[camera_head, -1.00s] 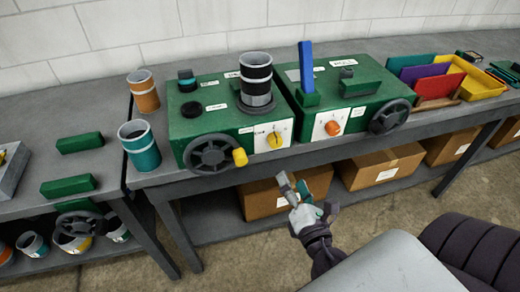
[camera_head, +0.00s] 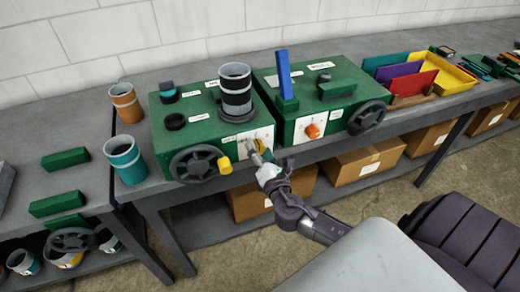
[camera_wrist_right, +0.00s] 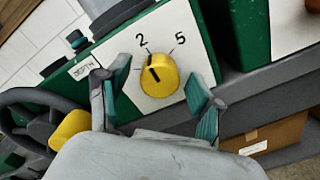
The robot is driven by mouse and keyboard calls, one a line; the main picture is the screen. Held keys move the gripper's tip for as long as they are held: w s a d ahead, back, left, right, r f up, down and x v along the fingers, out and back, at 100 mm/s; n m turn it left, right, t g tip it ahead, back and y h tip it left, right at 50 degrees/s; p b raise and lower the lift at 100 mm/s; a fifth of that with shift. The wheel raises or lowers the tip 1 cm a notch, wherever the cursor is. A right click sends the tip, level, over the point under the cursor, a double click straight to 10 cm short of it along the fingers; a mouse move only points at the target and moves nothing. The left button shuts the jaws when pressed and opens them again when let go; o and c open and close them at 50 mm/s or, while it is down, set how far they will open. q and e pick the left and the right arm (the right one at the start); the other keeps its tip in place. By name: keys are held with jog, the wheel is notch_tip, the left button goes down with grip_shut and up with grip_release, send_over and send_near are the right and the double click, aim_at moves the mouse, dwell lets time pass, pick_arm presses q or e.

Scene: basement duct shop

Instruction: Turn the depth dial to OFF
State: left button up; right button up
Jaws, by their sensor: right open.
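The depth dial is a yellow knob (camera_wrist_right: 159,75) on a white plate marked 2 and 5, with a DEPTH label (camera_wrist_right: 86,67) beside it. Its black pointer line shows on the knob's left part, below the 2. My right gripper (camera_wrist_right: 155,105) is open, its two fingers on either side of the knob in the wrist view, with no visible contact. In the head view my right gripper (camera_head: 262,160) is in front of the left green machine (camera_head: 200,134) and hides most of the dial. My left gripper is not in view.
A handwheel (camera_head: 197,163) with a yellow handle (camera_head: 225,165) is left of the dial. A second green machine (camera_head: 345,110) with an orange knob (camera_head: 313,131) stands to the right. Cardboard boxes (camera_head: 365,160) sit on the shelf below.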

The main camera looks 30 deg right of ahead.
jog(key=c, duration=1.1)
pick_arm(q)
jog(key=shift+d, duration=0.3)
pick_arm(e)
jog(key=shift+c, duration=0.2)
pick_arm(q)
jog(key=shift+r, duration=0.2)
pick_arm(e)
jog(key=shift+n, duration=0.4)
jog(key=n+p, duration=0.3)
jog(key=n, duration=0.2)
jog(key=shift+r+n, duration=0.1)
jog(key=shift+n, duration=0.2)
pick_arm(q)
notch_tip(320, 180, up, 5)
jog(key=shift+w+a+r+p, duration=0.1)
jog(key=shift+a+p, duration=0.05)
jog(key=shift+p, duration=1.1)
pick_arm(e)
jog(key=n, duration=0.5)
jog(key=shift+n, duration=0.3)
jog(key=o, duration=1.1)
